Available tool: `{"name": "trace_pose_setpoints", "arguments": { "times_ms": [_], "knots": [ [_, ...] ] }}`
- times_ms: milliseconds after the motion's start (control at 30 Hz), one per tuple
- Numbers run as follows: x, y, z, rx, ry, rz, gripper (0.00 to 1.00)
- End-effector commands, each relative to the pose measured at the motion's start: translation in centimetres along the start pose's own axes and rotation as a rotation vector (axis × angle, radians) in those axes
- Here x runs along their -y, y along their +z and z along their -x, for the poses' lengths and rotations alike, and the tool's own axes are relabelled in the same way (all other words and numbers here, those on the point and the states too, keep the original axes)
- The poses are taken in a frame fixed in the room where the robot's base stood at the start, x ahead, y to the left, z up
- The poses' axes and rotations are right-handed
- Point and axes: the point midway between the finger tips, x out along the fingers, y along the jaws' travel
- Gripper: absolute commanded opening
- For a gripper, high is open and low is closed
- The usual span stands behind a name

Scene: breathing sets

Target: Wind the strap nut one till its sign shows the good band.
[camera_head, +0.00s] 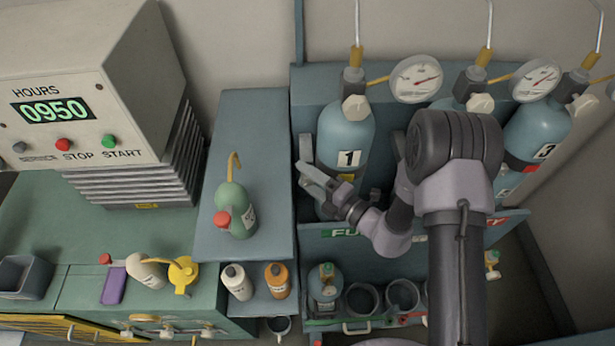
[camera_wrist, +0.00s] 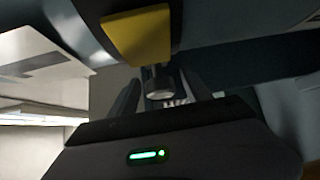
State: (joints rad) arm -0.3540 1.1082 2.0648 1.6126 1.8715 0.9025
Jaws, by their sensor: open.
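Cylinder one (camera_head: 345,130) is a blue bottle with a "1" label, upright in the rack at the left. A small yellow plate (camera_head: 347,177) shows low on its front. In the wrist view a yellow plate (camera_wrist: 138,36) hangs at the top, and a round grey metal nut (camera_wrist: 158,86) sits just below it, likely strap nut one. My gripper (camera_head: 308,166) is in front of the cylinder's lower left. In the wrist view my gripper (camera_wrist: 160,98) is open, with its fingers on either side of the nut; contact cannot be told. No band marking is readable.
Cylinder three (camera_head: 536,130) stands at the right; my arm hides much of the middle one. Gauges (camera_head: 416,79) and valves sit above. Cups and a small bottle (camera_head: 324,285) stand below the rack.

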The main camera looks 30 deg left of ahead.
Motion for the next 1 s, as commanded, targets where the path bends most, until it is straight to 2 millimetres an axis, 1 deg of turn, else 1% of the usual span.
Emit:
{"name": "trace_pose_setpoints", "arguments": {
  "times_ms": [33, 67, 100, 167, 200, 333, 467, 633, 800, 1000],
  "knots": [
    [0.0, 0.0, 0.0, 0.0, 0.0, 0.0, 0.57],
    [0.0, 0.0, 0.0, 0.0, 0.0, 0.0, 0.53],
    [0.0, 0.0, 0.0, 0.0, 0.0, 0.0, 0.45],
    [0.0, 0.0, 0.0, 0.0, 0.0, 0.0, 0.33],
    [0.0, 0.0, 0.0, 0.0, 0.0, 0.0, 0.26],
    [0.0, 0.0, 0.0, 0.0, 0.0, 0.0, 0.0],
    [-0.3, 0.0, 0.0, 0.0, -0.014, 0.015, 0.0],
    [-1.1, 0.0, 0.1, -0.001, -0.142, 0.142, 0.0],
    [-0.6, 0.0, 0.0, -0.002, -0.262, 0.263, 0.0],
    [0.0, 0.0, 0.0, -0.001, -0.286, 0.287, 0.0]
  ]
}}
